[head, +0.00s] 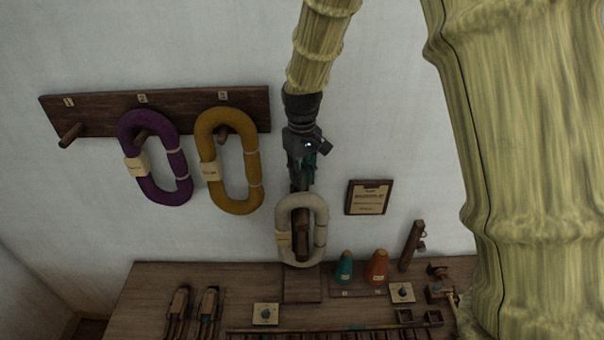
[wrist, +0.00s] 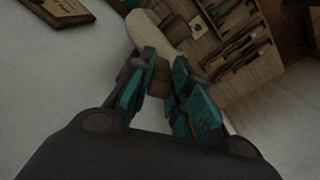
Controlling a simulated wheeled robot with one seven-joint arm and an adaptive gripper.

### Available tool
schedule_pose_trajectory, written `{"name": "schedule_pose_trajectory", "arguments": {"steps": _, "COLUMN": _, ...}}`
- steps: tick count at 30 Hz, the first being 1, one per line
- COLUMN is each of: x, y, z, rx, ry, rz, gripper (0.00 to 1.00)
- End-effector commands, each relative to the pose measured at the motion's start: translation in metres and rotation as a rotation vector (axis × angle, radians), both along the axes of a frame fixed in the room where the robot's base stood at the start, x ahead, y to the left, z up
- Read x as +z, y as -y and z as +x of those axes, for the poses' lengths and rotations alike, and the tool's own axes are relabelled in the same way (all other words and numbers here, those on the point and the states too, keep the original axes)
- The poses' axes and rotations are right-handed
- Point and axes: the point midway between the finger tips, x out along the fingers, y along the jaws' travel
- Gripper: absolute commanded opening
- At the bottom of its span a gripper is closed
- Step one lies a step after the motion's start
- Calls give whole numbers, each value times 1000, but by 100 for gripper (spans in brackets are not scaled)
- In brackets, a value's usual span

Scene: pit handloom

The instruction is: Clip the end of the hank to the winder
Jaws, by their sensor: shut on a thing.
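The cream hank (head: 321,232), an upright oval loop with a small label, hangs just below my gripper (head: 300,186). My gripper points down and is shut at the hank's top. The wrist view shows the cream hank (wrist: 149,31) beyond the fingertips, and a brown wooden piece (wrist: 158,82) between the fingers. A dark wooden post (head: 303,240), which looks like the winder, shows inside the loop above a wooden base (head: 302,287). I cannot tell whether the hank touches the post. The fingers hide the exact grip.
A wall rack (head: 190,100) holds a purple hank (head: 132,130) and a mustard hank (head: 205,140); its left peg is empty. The bench (head: 150,290) carries shuttles, a teal cone (head: 344,268) and an orange cone (head: 377,268). A plaque (head: 369,197) hangs right.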

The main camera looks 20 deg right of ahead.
Motion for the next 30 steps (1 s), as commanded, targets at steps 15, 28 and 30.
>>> {"name": "schedule_pose_trajectory", "arguments": {"steps": 15, "x": 26, "y": 0, "z": 0, "rx": -1, "ry": 1, "rz": 0, "gripper": 6}}
{"name": "schedule_pose_trajectory", "arguments": {"steps": 28, "x": 50, "y": 0, "z": 0, "rx": 0, "ry": 0, "rz": 0, "gripper": 6}}
{"name": "schedule_pose_trajectory", "arguments": {"steps": 30, "x": 50, "y": 0, "z": 0, "rx": 0, "ry": 0, "rz": 0, "gripper": 6}}
